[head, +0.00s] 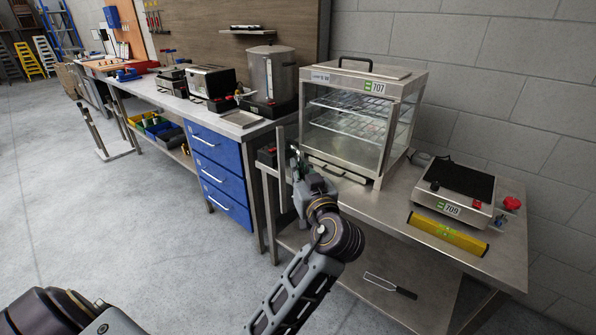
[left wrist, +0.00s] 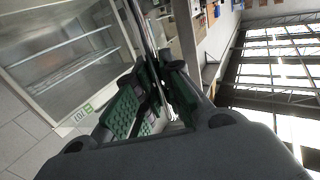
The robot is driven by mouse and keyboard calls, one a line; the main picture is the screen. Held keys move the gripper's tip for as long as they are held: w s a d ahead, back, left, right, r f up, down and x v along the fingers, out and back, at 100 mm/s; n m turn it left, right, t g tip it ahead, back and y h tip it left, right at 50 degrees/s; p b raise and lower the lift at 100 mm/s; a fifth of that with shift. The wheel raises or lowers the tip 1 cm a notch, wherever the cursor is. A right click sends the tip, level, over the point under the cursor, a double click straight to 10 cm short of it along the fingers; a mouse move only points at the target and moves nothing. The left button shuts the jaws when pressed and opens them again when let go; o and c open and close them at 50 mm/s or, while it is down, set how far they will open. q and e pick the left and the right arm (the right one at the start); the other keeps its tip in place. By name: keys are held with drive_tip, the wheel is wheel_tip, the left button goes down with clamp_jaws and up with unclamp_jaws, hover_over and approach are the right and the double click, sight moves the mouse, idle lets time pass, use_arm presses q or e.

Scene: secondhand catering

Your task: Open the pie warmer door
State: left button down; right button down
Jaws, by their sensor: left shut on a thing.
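The pie warmer (head: 398,83) is a steel cabinet with glass sides, wire shelves and a "707" label. It stands on a steel table, with its glass front towards me. My left gripper (head: 297,158) is at the front left edge of the warmer. In the left wrist view the left gripper (left wrist: 155,92) is shut on a thin upright metal bar, the door handle (left wrist: 149,38), beside the warmer's glass front (left wrist: 60,55). My right gripper is out of view.
A workbench with blue drawers (head: 219,165) stands to the left. The floor (head: 130,225) in front of the bench is clear.

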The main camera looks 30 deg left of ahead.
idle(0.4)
use_arm(q)
drive_tip(key=c, duration=1.5)
unclamp_jaws()
drive_tip(key=shift+s, duration=0.1)
drive_tip(key=shift+c, duration=0.2)
